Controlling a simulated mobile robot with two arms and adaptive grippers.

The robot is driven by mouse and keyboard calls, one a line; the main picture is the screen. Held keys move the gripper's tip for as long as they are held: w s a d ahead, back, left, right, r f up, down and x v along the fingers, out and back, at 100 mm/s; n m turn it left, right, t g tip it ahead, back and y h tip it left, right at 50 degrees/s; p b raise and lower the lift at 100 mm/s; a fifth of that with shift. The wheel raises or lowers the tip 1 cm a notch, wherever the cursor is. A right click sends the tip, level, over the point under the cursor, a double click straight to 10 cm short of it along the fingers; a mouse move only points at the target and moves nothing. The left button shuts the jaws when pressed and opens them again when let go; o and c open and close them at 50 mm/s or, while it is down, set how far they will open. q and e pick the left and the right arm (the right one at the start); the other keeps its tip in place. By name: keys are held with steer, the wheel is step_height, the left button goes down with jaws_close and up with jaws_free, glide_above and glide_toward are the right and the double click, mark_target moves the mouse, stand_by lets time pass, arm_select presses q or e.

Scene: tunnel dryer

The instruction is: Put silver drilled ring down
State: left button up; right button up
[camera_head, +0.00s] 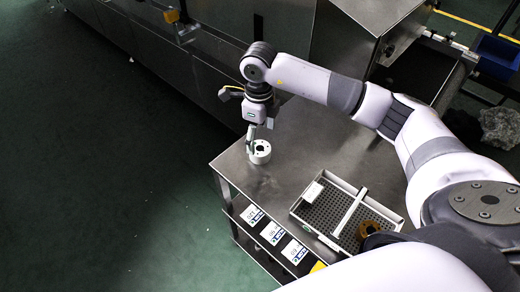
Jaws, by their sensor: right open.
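The silver drilled ring (261,155) sits on the grey metal table near its left edge, with its dark centre hole facing up. My right gripper (252,139) points down just above and at the ring's rear left rim. It is open, and its fingers partly overlap the ring in the picture. I cannot tell whether a fingertip still touches the ring. My left gripper is not in view.
The metal table (308,147) has free room right of the ring. A perforated tray (322,232) with a divider holds a white block (313,191) and a brass-coloured ring (369,228). Labelled cards (272,233) lie on a lower shelf. A large metal machine (190,65) stands behind.

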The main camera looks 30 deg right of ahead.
mark_target(260, 148)
step_height(260, 148, down, 2)
step_height(260, 148, down, 4)
steer(key=shift+d+r+p, duration=0.1)
steer(key=shift+r+p, duration=0.05)
steer(key=shift+p, duration=0.45)
steer(key=shift+f, duration=0.5)
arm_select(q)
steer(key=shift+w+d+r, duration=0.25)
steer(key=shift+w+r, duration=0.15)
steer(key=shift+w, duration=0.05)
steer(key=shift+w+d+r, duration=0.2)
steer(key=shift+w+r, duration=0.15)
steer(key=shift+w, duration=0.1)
arm_select(e)
steer(key=shift+c, duration=0.5)
steer(key=c, duration=1.3)
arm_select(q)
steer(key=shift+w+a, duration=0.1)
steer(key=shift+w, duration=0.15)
arm_select(e)
steer(key=shift+c, duration=0.5)
